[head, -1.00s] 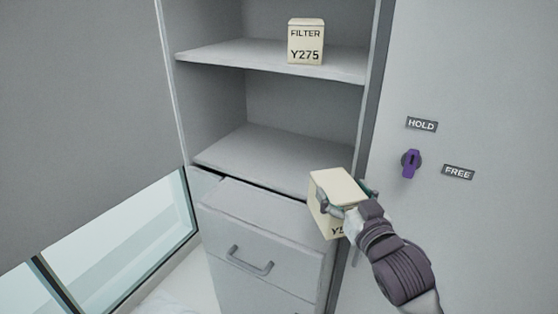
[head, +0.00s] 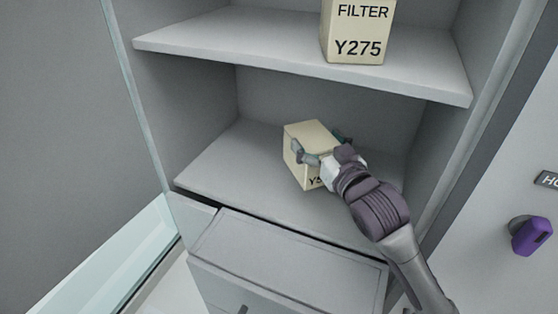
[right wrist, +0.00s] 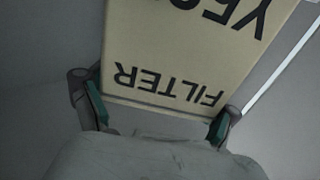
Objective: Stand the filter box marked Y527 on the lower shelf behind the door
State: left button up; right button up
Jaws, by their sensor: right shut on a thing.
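The cream filter box (head: 310,135) is held in my right gripper (head: 320,146) over the lower shelf (head: 225,163), inside the open cabinet. Its mark is partly hidden; only "Y5" reads in the head view. In the right wrist view the box (right wrist: 180,60) shows "FILTER" upside down and a cut-off mark starting "Y5". The fingers (right wrist: 157,112) are shut on its sides. The box looks slightly tilted; I cannot tell whether it touches the shelf. My left gripper is not in view.
Another box marked Y275 (head: 357,25) stands on the upper shelf (head: 230,45), above my right gripper. A drawer (head: 280,255) juts out below the lower shelf. A purple knob (head: 532,236) is on the panel at right. The lower shelf's left part is clear.

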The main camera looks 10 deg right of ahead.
aim_at(322, 185)
jog(key=shift+s+d+f, duration=0.2)
jog(key=shift+s+f, duration=0.1)
jog(key=shift+f, duration=0.3)
jog(key=shift+s+d+f, duration=0.2)
jog(key=shift+s+f, duration=0.1)
jog(key=shift+f, duration=0.3)
jog(key=shift+s+f+p, duration=0.3)
jog(key=shift+s+f, duration=0.8)
jog(key=shift+f, duration=0.05)
jog(key=f, duration=0.1)
jog(key=w+f, duration=0.1)
jog(key=shift+a+f, duration=0.2)
jog(key=shift+f, duration=0.2)
jog(key=shift+w+d+f, duration=0.1)
jog(key=shift+d+f, duration=0.05)
jog(key=shift+f, duration=0.7)
jog(key=o, duration=1.2)
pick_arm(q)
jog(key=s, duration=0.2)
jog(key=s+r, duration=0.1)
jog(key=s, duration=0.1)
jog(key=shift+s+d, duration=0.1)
